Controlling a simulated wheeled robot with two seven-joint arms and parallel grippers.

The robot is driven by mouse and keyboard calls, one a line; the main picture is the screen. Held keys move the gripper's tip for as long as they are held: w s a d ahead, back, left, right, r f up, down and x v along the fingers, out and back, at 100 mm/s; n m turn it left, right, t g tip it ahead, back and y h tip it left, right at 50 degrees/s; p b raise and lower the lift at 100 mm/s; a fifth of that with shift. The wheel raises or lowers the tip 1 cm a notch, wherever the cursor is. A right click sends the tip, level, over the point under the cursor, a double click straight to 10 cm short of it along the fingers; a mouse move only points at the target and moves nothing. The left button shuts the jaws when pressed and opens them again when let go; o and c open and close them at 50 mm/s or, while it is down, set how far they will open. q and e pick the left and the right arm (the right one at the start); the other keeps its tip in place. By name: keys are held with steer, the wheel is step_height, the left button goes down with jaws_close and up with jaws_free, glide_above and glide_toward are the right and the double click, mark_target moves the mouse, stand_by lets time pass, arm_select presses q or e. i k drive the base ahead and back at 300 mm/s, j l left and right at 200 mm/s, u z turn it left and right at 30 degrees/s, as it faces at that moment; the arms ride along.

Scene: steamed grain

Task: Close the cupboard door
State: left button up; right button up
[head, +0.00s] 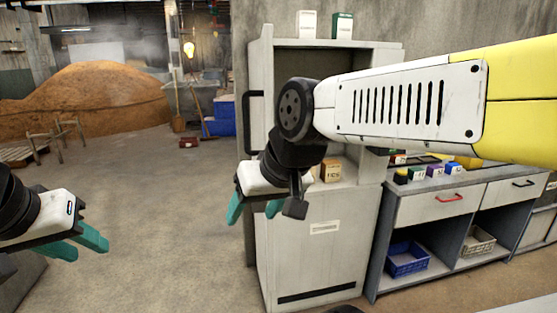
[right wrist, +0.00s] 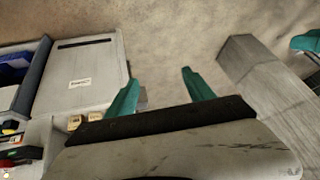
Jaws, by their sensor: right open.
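The tall pale cupboard (head: 375,60) stands at centre with its dark upper compartment showing. Its door (head: 260,65) is open at the left side, seen almost edge-on, with a black handle (head: 253,108) on its outer face. My right gripper (head: 252,216) is open and empty, in front of the cupboard's left edge and below the handle. My left gripper (head: 91,252) is open and empty at the far left. My right arm hides part of the compartment.
A small box (head: 331,171) sits on the cupboard shelf, and two cartons (head: 307,24) stand on top. A workbench (head: 428,208) with drawers and a blue basket (head: 407,259) adjoins on the right. A grey block (right wrist: 265,80) stands near my left gripper.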

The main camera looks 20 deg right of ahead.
mark_target(266, 92)
steer(key=i+j+z, duration=0.2)
steer(key=z, duration=0.25)
steer(key=i+j+z, duration=0.15)
steer(key=j+z, duration=0.25)
steer(key=i+j+z, duration=0.1)
steer(key=z, duration=0.35)
steer(key=k+j+z, duration=0.2)
steer(key=k, duration=0.25)
